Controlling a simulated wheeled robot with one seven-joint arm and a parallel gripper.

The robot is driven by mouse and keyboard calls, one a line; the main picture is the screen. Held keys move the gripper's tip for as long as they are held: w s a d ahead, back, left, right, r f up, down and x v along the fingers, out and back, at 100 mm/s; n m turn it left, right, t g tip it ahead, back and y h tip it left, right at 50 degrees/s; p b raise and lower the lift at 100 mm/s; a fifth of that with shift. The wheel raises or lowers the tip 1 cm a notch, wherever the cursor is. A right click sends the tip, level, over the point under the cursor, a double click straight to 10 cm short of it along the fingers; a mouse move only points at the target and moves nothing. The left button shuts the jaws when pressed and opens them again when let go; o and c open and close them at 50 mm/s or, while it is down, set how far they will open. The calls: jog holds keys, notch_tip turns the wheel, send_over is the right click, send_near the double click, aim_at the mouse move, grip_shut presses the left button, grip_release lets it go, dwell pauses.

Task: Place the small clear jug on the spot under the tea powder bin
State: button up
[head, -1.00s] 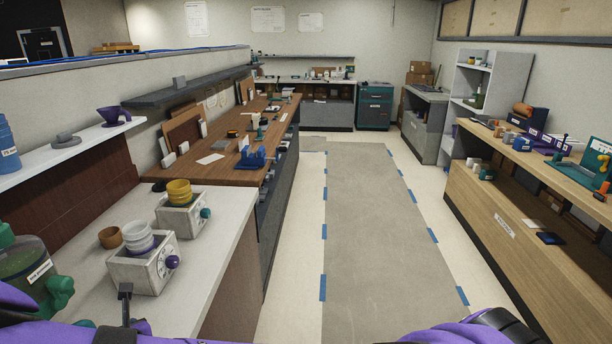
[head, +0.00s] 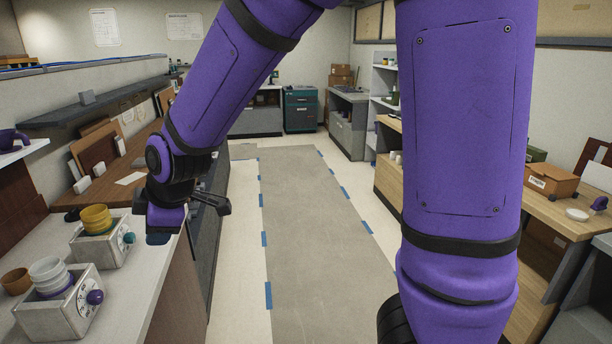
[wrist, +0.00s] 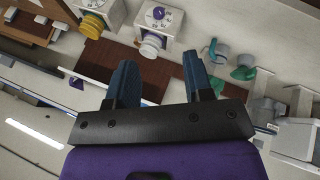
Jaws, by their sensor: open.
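My gripper (head: 185,222) is in the left half of the head view, at the end of my bent purple arm, in front of the pale counter's right edge. In the wrist view its two blue fingers (wrist: 160,72) stand apart with nothing between them. I cannot pick out the small clear jug in either view now. I cannot identify the tea powder bin or the spot under it. The wrist view, turned about upside down, shows a pale container with green parts (wrist: 243,63) past the right finger; I cannot tell what it is.
The pale counter (head: 150,268) holds two grinder-like boxes, one with yellow cups (head: 97,219) and one with white cups (head: 47,270). A wooden counter (head: 562,212) with a brown box (head: 551,180) stands at the right. The grey floor mat (head: 310,235) between them is clear.

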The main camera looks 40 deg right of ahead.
jog(key=s+d+r+m, duration=0.7)
jog(key=s+d+r, duration=0.2)
jog(key=d, duration=0.3)
jog(key=s+d+r+m+h, duration=0.1)
jog(key=s+d+m, duration=0.2)
jog(key=s, duration=0.4)
jog(key=s+d+r+m+h, duration=0.1)
jog(key=s+d+r+m, duration=0.1)
jog(key=s+d+m, duration=0.2)
jog(key=s+m, duration=0.1)
jog(key=s, duration=0.2)
jog(key=shift+s+d+g+h, duration=0.15)
jog(key=shift+s+g+h, duration=0.05)
jog(key=shift+g+h, duration=0.2)
jog(key=shift+r, duration=0.1)
